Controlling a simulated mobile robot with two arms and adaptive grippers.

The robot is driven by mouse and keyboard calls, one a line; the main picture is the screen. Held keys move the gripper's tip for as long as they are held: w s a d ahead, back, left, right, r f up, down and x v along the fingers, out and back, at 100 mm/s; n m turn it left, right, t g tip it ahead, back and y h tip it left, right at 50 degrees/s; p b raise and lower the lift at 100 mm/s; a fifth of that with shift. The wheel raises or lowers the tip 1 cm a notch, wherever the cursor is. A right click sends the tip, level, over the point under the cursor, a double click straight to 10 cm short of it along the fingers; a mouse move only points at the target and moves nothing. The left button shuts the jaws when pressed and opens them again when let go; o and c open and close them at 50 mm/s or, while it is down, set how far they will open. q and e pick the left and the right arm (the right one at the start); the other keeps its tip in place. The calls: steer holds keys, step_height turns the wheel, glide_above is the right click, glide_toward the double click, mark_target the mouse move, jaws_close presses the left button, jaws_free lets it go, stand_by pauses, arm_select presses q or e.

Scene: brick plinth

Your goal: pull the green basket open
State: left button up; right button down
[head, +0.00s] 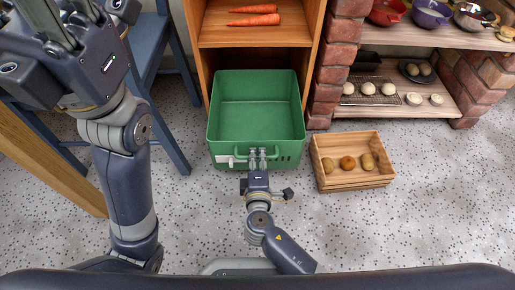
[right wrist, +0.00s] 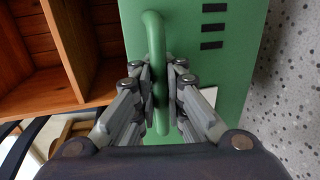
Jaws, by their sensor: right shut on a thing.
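The green basket (head: 257,85) juts out from the lower bay of a wooden cabinet in the head view. Its open top shows an empty inside. Its handle (right wrist: 158,80) runs across the front face, which also carries a white label and dark slots. My right gripper (head: 257,158) is shut on the handle, with a finger on each side of the bar in the right wrist view (right wrist: 160,85). My left arm is raised at the upper left of the head view, its hand near the picture's edge; its fingertips are not clear, away from the basket.
A wooden crate (head: 357,184) with several round items stands on the floor to the right of the basket. Brick pillars (head: 337,55) and shelves with bowls and buns are behind it. A blue chair (head: 150,50) is to the left. Speckled floor in front is clear.

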steer(key=shift+r, duration=0.1)
steer(key=c, duration=1.9)
jaws_free()
steer(key=shift+c, duration=0.2)
steer(key=v, duration=1.2)
